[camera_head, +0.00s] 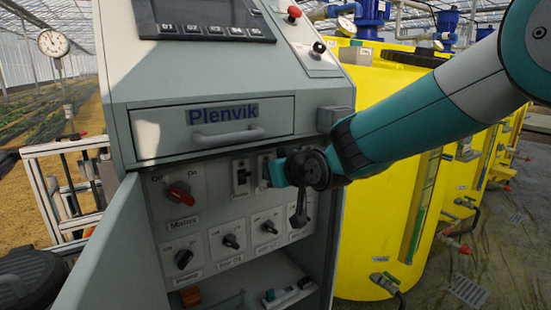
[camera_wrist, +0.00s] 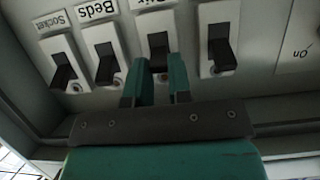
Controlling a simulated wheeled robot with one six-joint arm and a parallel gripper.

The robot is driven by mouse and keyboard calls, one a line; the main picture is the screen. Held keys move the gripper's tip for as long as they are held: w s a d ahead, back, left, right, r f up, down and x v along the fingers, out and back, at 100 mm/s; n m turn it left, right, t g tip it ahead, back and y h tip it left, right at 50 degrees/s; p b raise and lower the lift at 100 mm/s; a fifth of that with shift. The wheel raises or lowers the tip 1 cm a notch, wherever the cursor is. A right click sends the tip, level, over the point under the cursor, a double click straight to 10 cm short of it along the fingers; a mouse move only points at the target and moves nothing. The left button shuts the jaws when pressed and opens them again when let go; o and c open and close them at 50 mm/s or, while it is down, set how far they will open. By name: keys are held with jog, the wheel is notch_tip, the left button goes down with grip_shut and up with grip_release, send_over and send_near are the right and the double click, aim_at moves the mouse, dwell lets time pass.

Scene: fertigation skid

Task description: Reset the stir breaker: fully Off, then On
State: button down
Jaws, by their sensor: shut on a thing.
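A row of breakers with dark levers shows upside down in the wrist view. Two read "Socket" (camera_wrist: 65,75) and "Beds" (camera_wrist: 107,66). The label of the third breaker (camera_wrist: 158,42) is cut off at the top edge, so I cannot read it fully. My gripper (camera_wrist: 162,88) is shut on this third breaker's lever, with one teal finger on each side; the fingers hide part of it. A fourth breaker (camera_wrist: 221,52) stands to the right, clear of the fingers. In the head view my gripper (camera_head: 274,172) reaches the breaker row and covers much of it.
A red Mains rotary switch (camera_head: 179,192) is left of the breakers. Several black knobs (camera_head: 230,240) sit below. The Plenvik drawer (camera_head: 213,130) is above the row. An open cabinet door (camera_head: 105,255) stands at the left. Yellow tanks (camera_head: 385,120) are at the right.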

dwell(0.4)
jog(key=c, duration=1)
grip_release()
jog(key=shift+c, duration=0.2)
jog(key=shift+d+r, duration=0.1)
jog(key=v, duration=1.7)
jog(key=shift+r, duration=0.3)
jog(key=shift+s, duration=0.15)
